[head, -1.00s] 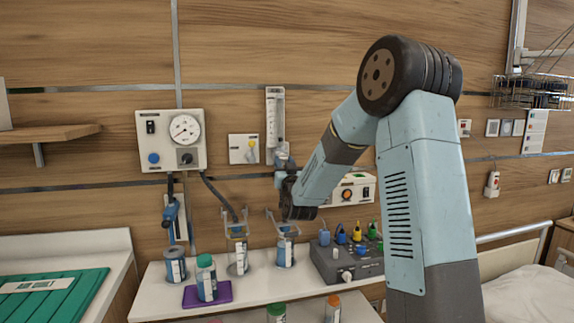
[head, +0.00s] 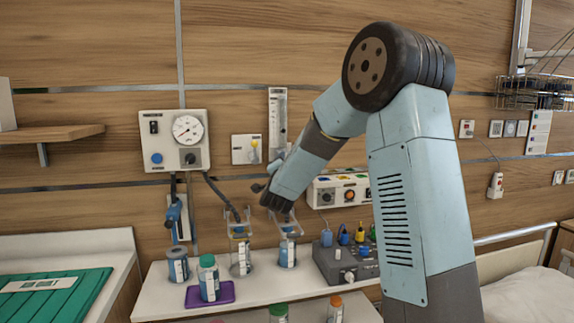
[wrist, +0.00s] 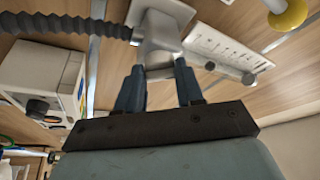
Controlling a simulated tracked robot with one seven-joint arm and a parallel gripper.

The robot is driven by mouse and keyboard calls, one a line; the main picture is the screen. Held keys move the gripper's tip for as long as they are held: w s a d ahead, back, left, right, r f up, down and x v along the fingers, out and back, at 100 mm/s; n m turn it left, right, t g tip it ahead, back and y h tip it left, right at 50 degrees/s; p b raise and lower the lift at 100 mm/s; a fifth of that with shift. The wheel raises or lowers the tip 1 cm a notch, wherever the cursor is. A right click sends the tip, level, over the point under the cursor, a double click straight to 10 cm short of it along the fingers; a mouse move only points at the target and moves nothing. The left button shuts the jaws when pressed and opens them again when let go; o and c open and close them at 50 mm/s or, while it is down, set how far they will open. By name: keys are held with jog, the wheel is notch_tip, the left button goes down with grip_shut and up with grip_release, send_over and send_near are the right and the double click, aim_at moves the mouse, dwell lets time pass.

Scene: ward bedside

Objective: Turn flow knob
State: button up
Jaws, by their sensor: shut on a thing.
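The flow meter (head: 277,115) is a clear upright tube on a pale back plate on the wall. Its lower end is hidden behind my arm in the head view. In the wrist view my gripper (wrist: 158,80) has its two dark blue fingers on either side of the grey flow knob (wrist: 158,72), shut on it. The knob sits below a paler grey body. The exact contact at the fingertips is partly hidden. In the head view the fingers are mostly hidden by my own wrist.
A control box (head: 338,191) is to the right. Jars and bottles crowd the shelf (head: 255,288) below. A ribbed hose (wrist: 60,27) runs close by in the wrist view.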

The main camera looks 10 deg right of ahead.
jog(key=shift+d+m+g, duration=0.1)
jog(key=shift+m+g, duration=0.3)
jog(key=shift+m, duration=0.6)
jog(key=shift+h, duration=0.4)
jog(key=o, duration=0.8)
jog(key=shift+c, duration=0.2)
jog(key=shift+o, duration=1.4)
jog(key=v, duration=1.3)
jog(key=shift+s, duration=0.4)
